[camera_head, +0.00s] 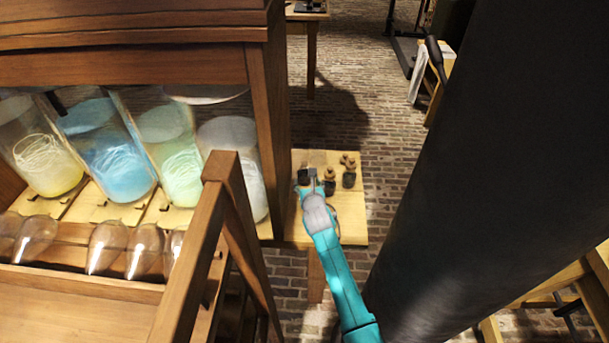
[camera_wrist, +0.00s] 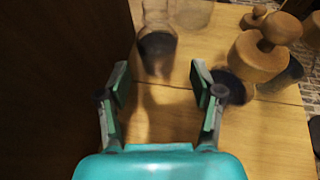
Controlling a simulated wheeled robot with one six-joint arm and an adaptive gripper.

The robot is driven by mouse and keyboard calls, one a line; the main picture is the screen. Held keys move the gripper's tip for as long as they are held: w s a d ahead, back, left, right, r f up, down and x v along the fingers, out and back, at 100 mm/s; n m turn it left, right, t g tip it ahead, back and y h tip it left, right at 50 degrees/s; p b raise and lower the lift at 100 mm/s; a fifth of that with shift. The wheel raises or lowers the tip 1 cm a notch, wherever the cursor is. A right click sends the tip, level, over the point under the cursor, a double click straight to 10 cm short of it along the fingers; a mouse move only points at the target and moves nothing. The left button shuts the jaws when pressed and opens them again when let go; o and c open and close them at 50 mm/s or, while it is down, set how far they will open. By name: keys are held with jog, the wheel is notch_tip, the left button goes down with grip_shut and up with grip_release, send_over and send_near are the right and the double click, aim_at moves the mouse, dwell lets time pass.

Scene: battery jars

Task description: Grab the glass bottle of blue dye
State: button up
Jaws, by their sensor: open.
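My gripper (camera_wrist: 158,85) is open and empty, low over a small wooden table (camera_wrist: 165,115). Just ahead of it, roughly in line with the gap between the fingers, stands a clear glass bottle (camera_wrist: 157,48) with very dark liquid in its lower part. I cannot tell if this liquid is blue. The bottle is apart from both fingers, and its top is cut off by the wrist view's edge. In the head view my gripper (camera_head: 309,178) is at the small table (camera_head: 350,216), beside the cabinet; the arm partly hides what is there.
Cork-stoppered dark bottles (camera_wrist: 270,65) stand close to the right finger; they also show in the head view (camera_head: 349,178). A dark wooden cabinet wall (camera_wrist: 65,70) rises close on the left. Large jars of coloured liquid (camera_head: 110,160) stand inside the cabinet.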

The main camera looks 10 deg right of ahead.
aim_at(305, 179)
jog(key=shift+x, duration=2.25)
jog(key=shift+a+f, duration=0.1)
jog(key=shift+a, duration=0.05)
jog(key=c, duration=1)
